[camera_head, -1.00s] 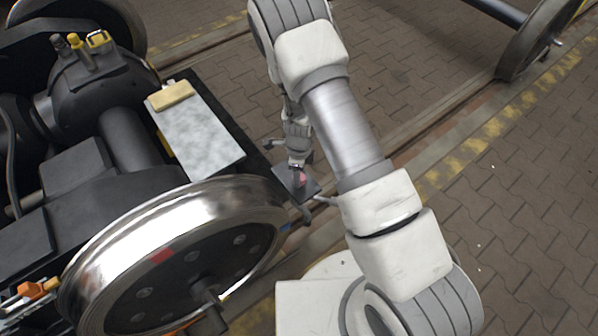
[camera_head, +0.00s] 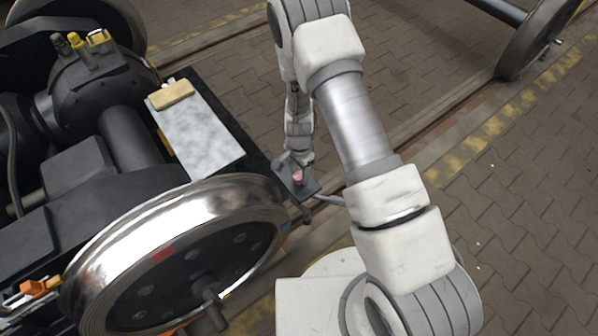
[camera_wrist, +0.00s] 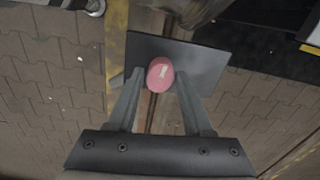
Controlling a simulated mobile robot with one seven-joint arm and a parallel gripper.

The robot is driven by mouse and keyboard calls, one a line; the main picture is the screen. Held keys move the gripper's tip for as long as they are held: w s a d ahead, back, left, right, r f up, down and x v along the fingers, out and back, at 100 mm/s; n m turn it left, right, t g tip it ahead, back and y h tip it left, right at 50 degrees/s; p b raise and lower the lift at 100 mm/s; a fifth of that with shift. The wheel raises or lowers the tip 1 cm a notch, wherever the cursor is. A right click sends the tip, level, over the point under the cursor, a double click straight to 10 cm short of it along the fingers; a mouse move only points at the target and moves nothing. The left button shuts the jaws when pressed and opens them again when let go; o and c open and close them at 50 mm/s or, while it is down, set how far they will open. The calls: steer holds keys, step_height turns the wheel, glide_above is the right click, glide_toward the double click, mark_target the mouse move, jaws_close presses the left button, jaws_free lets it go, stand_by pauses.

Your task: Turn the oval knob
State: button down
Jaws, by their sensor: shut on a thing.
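The oval knob (camera_wrist: 159,75) is pink-red with a pale mark on its face. It sits on a dark flat plate (camera_wrist: 205,62). In the wrist view my gripper (camera_wrist: 160,80) has one finger on each side of the knob and is shut on it. In the head view the knob (camera_head: 298,177) is a small pink spot on the plate (camera_head: 309,188), just below my gripper (camera_head: 297,165). My gripper partly covers the plate there.
A bogie with a shiny steel wheel (camera_head: 150,235) stands close to the left of the plate. A grey-white panel (camera_head: 203,138) with a tan block (camera_head: 171,95) lies on its frame. Another wheel (camera_head: 533,40) is at upper right. The paved floor at right is clear.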

mark_target(299, 176)
steer(key=n, duration=0.5)
steer(key=shift+n, duration=0.3)
steer(key=n, duration=0.5)
steer(key=shift+n, duration=0.4)
steer(key=shift+c, duration=1.5)
jaws_free()
step_height(299, 176, up, 17)
steer(key=p, duration=0.5)
steer(key=shift+r, duration=0.2)
steer(key=shift+r, duration=0.1)
